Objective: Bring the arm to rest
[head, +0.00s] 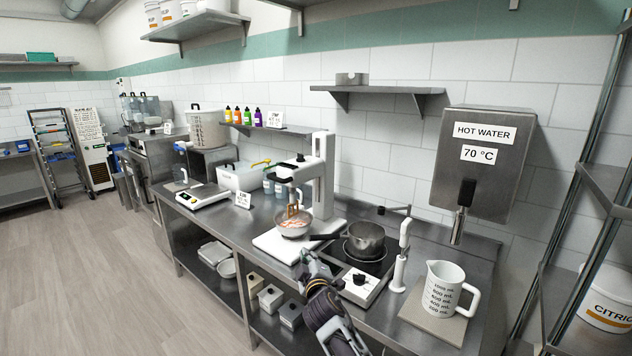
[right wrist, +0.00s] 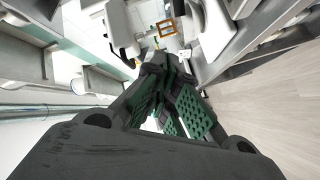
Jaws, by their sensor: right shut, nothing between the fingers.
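My right gripper (head: 307,264) hangs over the front edge of the steel counter (head: 233,228), in front of the white stand mixer's base and left of the hotplate's control box. In the right wrist view my right gripper (right wrist: 165,75) has its dark, green-padded fingers together with nothing between them. My left gripper is in neither view.
A white stand mixer (head: 318,180) with a metal bowl (head: 293,224) stands near the gripper. A saucepan (head: 365,240) sits on the hotplate (head: 345,258). A measuring jug (head: 440,288) stands at the right. The floor (head: 110,270) at the left is clear.

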